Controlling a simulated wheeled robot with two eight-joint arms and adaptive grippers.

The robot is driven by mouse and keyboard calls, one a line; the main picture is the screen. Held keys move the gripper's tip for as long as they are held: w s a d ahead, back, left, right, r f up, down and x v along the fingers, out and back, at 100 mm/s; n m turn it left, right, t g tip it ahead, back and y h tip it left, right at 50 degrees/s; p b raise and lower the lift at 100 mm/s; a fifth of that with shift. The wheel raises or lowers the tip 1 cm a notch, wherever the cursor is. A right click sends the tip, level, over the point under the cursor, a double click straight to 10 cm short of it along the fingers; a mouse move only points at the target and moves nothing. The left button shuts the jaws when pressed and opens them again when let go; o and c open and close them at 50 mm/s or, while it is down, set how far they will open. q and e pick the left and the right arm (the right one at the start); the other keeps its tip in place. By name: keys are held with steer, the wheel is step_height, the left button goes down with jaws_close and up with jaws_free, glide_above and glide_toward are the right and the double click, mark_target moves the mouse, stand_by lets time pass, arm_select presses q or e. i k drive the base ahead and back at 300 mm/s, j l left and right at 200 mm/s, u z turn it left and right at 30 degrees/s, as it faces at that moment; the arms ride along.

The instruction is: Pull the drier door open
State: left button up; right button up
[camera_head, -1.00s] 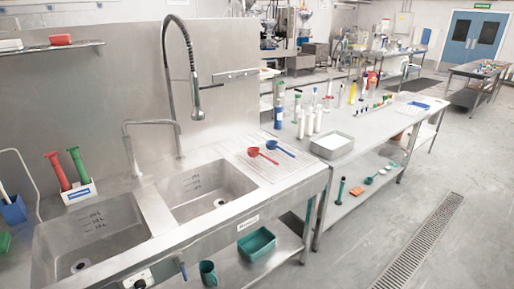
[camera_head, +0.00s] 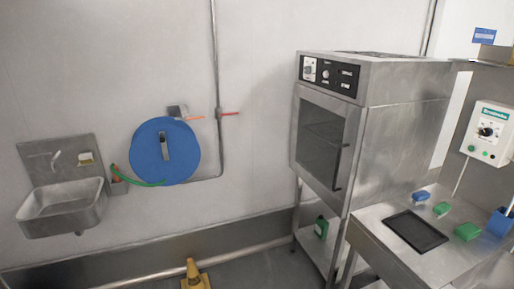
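The drier (camera_head: 402,125) is a steel cabinet on a stand, right of centre in the head view. Its door (camera_head: 318,145) has a dark glass window and faces left toward the room; it looks shut. A dark vertical handle (camera_head: 342,166) runs along the door's right side. A control panel (camera_head: 330,76) with a dial and dark displays sits above the door. Neither of my grippers shows in this view.
A steel counter (camera_head: 375,222) with a black tray (camera_head: 415,231) and green and blue items stands right of the drier. A yellow cone (camera_head: 193,272) is on the floor at bottom centre-left. A wall sink (camera_head: 62,205) and blue hose reel (camera_head: 165,151) are on the left.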

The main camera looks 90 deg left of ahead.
mark_target(337, 198)
steer(key=u, duration=2.3)
